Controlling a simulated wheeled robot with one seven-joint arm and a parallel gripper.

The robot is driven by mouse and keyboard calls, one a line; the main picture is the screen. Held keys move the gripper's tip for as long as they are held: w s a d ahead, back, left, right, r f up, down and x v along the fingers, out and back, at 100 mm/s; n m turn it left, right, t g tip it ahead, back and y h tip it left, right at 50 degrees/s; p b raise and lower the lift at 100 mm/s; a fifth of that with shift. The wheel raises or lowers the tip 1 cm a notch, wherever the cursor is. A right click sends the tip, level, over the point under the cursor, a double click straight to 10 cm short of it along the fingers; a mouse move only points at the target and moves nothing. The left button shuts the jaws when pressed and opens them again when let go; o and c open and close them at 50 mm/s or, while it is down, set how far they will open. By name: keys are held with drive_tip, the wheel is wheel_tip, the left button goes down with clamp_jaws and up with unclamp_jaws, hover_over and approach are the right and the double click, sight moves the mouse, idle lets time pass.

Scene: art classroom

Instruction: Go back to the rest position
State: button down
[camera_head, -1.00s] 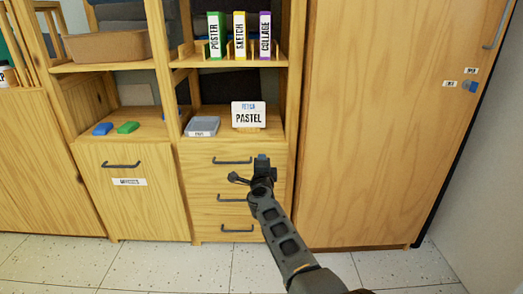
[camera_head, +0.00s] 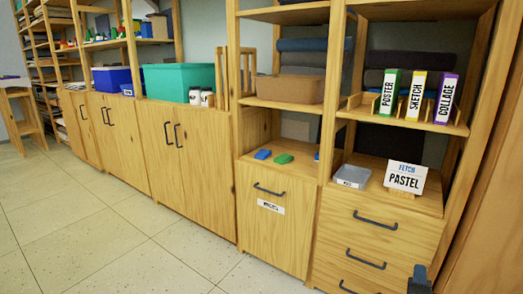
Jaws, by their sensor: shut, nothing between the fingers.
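Only the tip of my gripper (camera_head: 419,279) shows in the head view, at the bottom edge right of centre. It is in front of the lower drawers (camera_head: 368,240) of the wooden cabinet. Nothing shows in it. The rest of my arm is out of view below.
Wooden shelves and cupboards (camera_head: 195,155) line the wall. Teal (camera_head: 180,82) and blue (camera_head: 114,78) bins stand left. The tiled floor (camera_head: 120,225) at left is clear.

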drive_tip(key=s+a+n+y, duration=0.2)
drive_tip(key=s+a+n, duration=0.25)
drive_tip(key=s, duration=0.75)
drive_tip(key=s+a+n+t+y, duration=0.1)
drive_tip(key=s+a+n+y, duration=0.4)
drive_tip(key=s, duration=0.6)
drive_tip(key=s+a+n, duration=0.3)
drive_tip(key=s+n, duration=0.3)
drive_tip(key=s, duration=0.6)
drive_tip(key=s+a+r+n+g+y, duration=0.1)
drive_tip(key=s+a+r+n+y, duration=0.2)
drive_tip(key=s+r, duration=0.35)
drive_tip(key=s+a+r+n, duration=0.3)
drive_tip(key=s+a+r, duration=0.2)
drive_tip(key=s, duration=0.3)
wheel_tip(320, 180, up, 21)
drive_tip(key=p, duration=2)
drive_tip(key=shift+w+g, duration=0.2)
drive_tip(key=shift+g, duration=0.1)
drive_tip(key=shift+d, duration=0.1)
